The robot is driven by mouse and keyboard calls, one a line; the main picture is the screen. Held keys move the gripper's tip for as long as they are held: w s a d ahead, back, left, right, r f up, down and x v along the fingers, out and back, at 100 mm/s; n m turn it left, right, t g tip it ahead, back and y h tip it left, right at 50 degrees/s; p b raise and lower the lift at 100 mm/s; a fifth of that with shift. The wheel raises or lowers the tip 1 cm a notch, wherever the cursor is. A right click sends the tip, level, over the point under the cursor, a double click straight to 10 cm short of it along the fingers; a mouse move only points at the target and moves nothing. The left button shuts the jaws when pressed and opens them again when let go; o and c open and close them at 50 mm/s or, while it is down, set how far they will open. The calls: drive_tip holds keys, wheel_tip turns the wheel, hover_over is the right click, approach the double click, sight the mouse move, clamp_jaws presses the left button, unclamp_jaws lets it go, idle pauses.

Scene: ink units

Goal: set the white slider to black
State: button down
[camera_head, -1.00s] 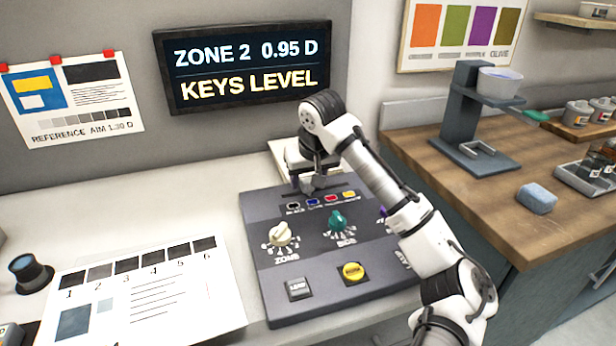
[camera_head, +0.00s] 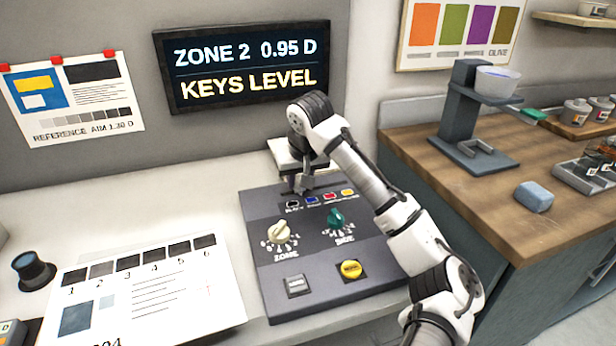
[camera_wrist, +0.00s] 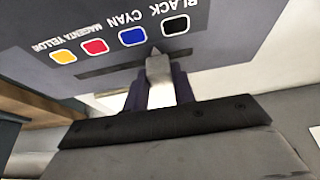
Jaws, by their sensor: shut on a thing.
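The grey control panel (camera_head: 262,225) has a row of colour swatches along its far edge. In the wrist view, the black swatch (camera_wrist: 176,25), the blue swatch marked CYAN (camera_wrist: 132,37), the magenta swatch (camera_wrist: 95,46) and the yellow swatch (camera_wrist: 64,56) line a dark slot (camera_wrist: 110,67). The white slider (camera_wrist: 157,68) stands in this slot, its pointed tip between the blue and black swatches. My gripper (camera_head: 303,188) is at the panel's far edge. Its dark fingers are shut on the slider from both sides; their contact is partly hidden.
A wall screen (camera_head: 245,68) reads "ZONE 2 0.95 D, KEYS LEVEL". My arm covers the panel's right side.

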sight(285, 191)
drive_tip(key=a, duration=0.1)
drive_tip(key=s+a, duration=0.1)
drive_tip(key=a, duration=0.1)
drive_tip(key=c, duration=1.2)
unclamp_jaws()
drive_tip(key=shift+a, duration=0.15)
drive_tip(key=shift+o, duration=0.2)
drive_tip(key=shift+r, duration=0.2)
drive_tip(key=v, duration=1.3)
drive_tip(key=shift+s+b, duration=0.2)
drive_tip(key=shift+b, duration=0.25)
drive_tip(key=shift+r, duration=0.1)
